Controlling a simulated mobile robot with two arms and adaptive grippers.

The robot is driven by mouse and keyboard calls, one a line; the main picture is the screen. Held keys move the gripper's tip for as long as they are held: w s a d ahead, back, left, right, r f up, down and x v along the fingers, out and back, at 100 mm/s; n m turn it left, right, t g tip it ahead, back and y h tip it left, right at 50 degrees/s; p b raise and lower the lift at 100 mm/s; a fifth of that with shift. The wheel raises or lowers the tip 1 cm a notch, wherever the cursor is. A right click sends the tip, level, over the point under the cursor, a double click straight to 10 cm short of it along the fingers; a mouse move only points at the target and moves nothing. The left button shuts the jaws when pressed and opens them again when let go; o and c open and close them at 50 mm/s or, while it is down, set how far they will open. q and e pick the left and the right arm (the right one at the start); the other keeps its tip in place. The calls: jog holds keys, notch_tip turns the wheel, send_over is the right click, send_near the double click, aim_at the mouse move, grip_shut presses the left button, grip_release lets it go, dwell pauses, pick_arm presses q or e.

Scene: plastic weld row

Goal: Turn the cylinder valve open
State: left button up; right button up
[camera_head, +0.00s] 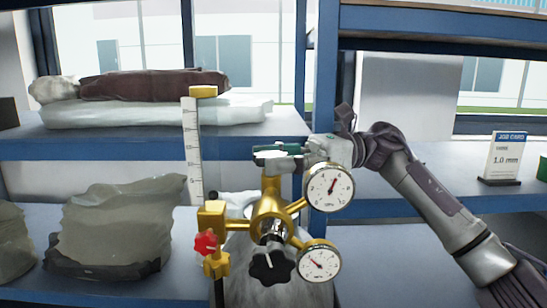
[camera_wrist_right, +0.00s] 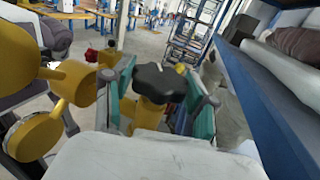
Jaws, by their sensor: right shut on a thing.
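The gold cylinder valve and regulator (camera_head: 270,212) stand upright at the centre of the head view, on top of a grey cylinder (camera_head: 240,285). My right gripper (camera_head: 280,152) reaches in from the right, over the top of the valve. In the right wrist view, a black lobed handwheel (camera_wrist_right: 160,83) on a yellow stem sits between the teal pads of my right gripper (camera_wrist_right: 158,95), which is shut on it. The gripper hides this handwheel in the head view. My left gripper is not in view.
Two round gauges (camera_head: 328,187) (camera_head: 319,262), a black front knob (camera_head: 272,265), a red knob (camera_head: 206,242) and an upright scaled tube (camera_head: 193,150) crowd the valve. Blue-edged shelves (camera_head: 90,147) behind hold wrapped bundles (camera_head: 155,100). A job card (camera_head: 506,157) stands right.

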jog(key=o, duration=1.2)
jog(key=shift+c, duration=0.2)
jog(key=shift+d, duration=0.1)
jog(key=v, duration=1.2)
